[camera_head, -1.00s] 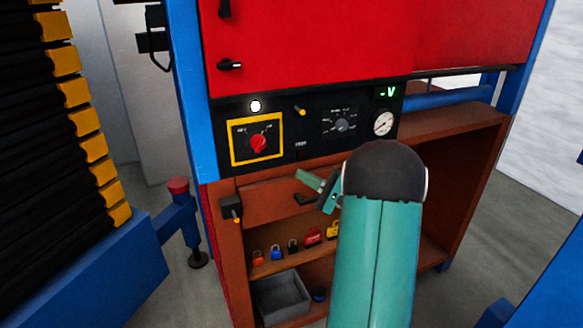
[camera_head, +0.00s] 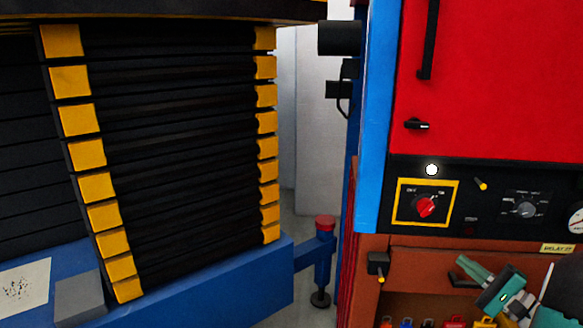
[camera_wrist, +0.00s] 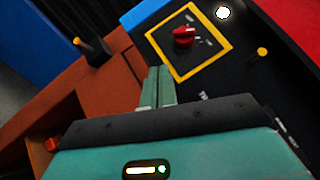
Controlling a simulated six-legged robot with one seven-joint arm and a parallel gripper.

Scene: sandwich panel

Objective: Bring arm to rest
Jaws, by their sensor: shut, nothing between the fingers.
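My gripper (camera_head: 478,270) is at the lower right of the head view, in front of the brown cabinet and below the black control panel (camera_head: 470,196). Its teal fingers are together with nothing between them. In the wrist view my gripper (camera_wrist: 158,82) points toward the control panel, with a red rotary switch (camera_wrist: 184,37) in a yellow frame beyond its tips. The same red switch (camera_head: 426,206) shows in the head view. The fingers appear apart from the switch.
A black bellows stack with yellow corners (camera_head: 180,160) stands at left above a blue frame (camera_head: 200,290). A red cabinet door (camera_head: 490,80) is above the panel. Coloured padlocks (camera_head: 455,322) show at the bottom edge. A red-capped post (camera_head: 325,240) stands between the machines.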

